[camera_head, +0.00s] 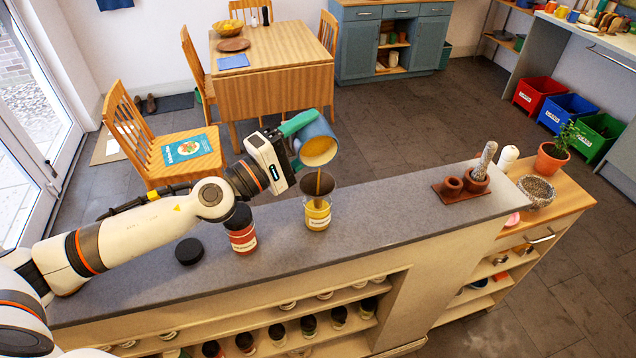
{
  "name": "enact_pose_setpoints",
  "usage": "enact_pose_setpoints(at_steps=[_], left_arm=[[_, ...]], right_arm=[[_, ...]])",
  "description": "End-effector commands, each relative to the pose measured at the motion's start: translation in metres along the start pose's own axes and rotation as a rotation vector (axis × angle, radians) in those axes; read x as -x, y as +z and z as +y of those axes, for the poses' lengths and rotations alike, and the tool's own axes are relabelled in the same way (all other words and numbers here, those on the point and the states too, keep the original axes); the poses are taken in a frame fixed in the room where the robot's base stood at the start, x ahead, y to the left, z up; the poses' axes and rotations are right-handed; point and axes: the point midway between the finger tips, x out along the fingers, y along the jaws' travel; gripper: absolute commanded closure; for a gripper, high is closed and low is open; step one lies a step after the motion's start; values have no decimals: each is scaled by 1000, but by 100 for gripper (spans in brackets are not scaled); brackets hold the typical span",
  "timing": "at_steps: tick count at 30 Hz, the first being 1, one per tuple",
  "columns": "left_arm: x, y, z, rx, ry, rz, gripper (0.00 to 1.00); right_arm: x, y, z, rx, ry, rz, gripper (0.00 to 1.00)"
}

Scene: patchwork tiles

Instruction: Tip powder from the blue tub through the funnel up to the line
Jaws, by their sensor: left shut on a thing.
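My left gripper (292,140) is shut on the blue tub (316,132) and holds it tilted above the counter. Yellowish-brown powder (319,152) shows in the tub's mouth, which faces down toward the funnel. The dark funnel (309,187) sits in the mouth of a jar (318,214) with a yellow label. A brown stream (319,180) runs from the tub into the funnel. Yellow powder shows in the jar; the line on it is too small to make out. My right gripper is not in view.
A red-labelled jar (242,235) with a black lid and a loose black lid (189,251) stand left of the funnel jar. A brown tray (447,194) with small pots stands at the counter's right end. The grey counter (400,215) between is clear.

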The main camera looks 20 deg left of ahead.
Motion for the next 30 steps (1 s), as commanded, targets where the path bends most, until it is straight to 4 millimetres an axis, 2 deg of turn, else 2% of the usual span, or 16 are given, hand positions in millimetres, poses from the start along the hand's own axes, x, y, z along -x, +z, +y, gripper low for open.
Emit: enact_pose_setpoints(at_steps=[30], left_arm=[[1,-4,-6,-114,-46,23,67]], right_arm=[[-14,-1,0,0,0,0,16]])
